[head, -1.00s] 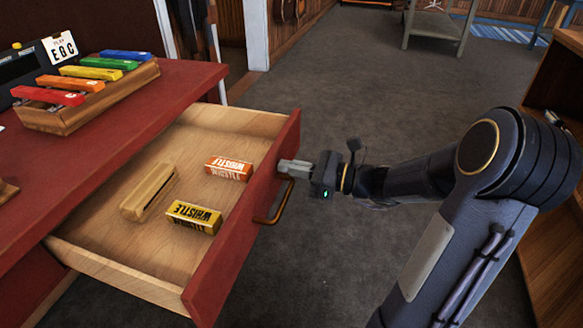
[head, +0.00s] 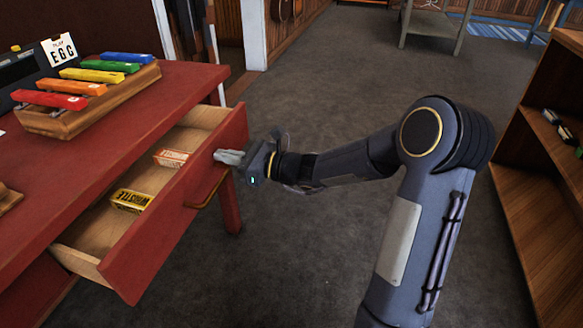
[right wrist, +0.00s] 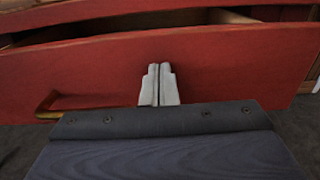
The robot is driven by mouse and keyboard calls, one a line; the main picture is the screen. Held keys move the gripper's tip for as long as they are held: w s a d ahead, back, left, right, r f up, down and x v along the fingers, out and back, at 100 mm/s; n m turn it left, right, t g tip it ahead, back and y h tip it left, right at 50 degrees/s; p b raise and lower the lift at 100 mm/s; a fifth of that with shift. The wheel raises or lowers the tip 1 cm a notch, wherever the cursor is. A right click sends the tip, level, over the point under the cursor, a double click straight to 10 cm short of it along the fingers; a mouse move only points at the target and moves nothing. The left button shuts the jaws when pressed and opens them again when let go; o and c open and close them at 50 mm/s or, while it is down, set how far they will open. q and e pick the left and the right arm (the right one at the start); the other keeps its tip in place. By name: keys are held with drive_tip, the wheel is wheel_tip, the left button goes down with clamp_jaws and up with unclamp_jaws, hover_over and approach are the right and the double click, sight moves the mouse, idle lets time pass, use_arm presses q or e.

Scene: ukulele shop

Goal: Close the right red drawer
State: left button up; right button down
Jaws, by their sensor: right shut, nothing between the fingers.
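The right red drawer (head: 165,235) is partly open, sticking out from the red desk (head: 120,150). Inside it I see an orange whistle box (head: 172,158) and a yellow whistle box (head: 131,200). Its brass handle (head: 207,192) is on the front panel. My right gripper (head: 230,157) is shut and empty, its fingertips at the drawer front, above and right of the handle. In the right wrist view the shut fingers (right wrist: 159,86) are against or very near the red front, with the handle (right wrist: 75,103) to their left. My left gripper is not in view.
A wooden block (head: 60,120) with several coloured bars stands on the desk by an EGC card (head: 60,50). Wooden shelves (head: 545,180) stand at the right. The grey floor (head: 330,90) between is clear.

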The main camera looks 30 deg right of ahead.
sight(179, 157)
drive_tip(key=x, duration=1.4)
drive_tip(key=shift+a+b, duration=0.1)
drive_tip(key=shift+b, duration=0.25)
drive_tip(key=shift+w+r, duration=0.1)
drive_tip(key=shift+r, duration=0.15)
